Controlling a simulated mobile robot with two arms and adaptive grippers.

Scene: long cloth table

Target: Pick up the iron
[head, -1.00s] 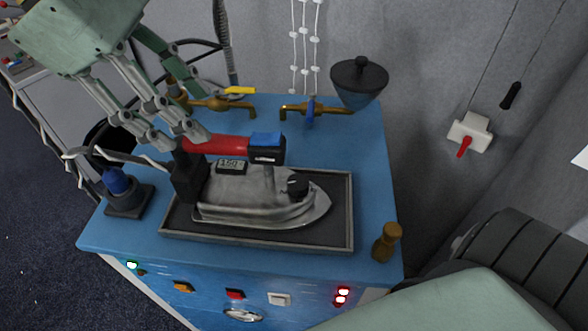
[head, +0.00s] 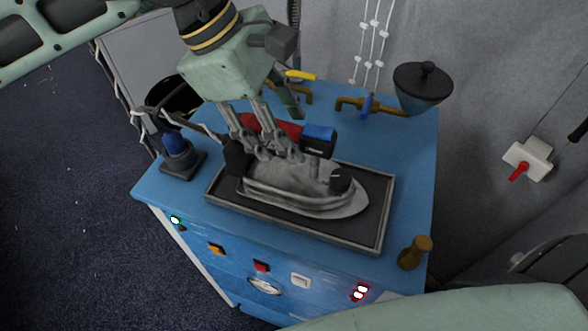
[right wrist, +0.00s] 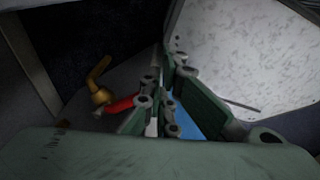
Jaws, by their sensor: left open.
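The iron (head: 305,188), with a grey metal body, red handle and black-and-blue front knob, rests on a dark tray (head: 300,229) with a grey rim, on the blue cabinet. My left gripper (head: 268,152) points down from above, its fingers open at the iron's red handle and hiding part of it. Whether the fingers touch the handle I cannot tell. In the right wrist view my right gripper's fingers (right wrist: 160,105) are seen close up; their gap is not clear. The iron is not recognisable there.
A blue-knobbed device (head: 178,152) stands left of the tray and a wooden peg (head: 414,252) at the right front corner. Brass taps (head: 370,105) and a dark funnel-like bowl (head: 423,88) are at the back. A wall switch (head: 527,160) is at right.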

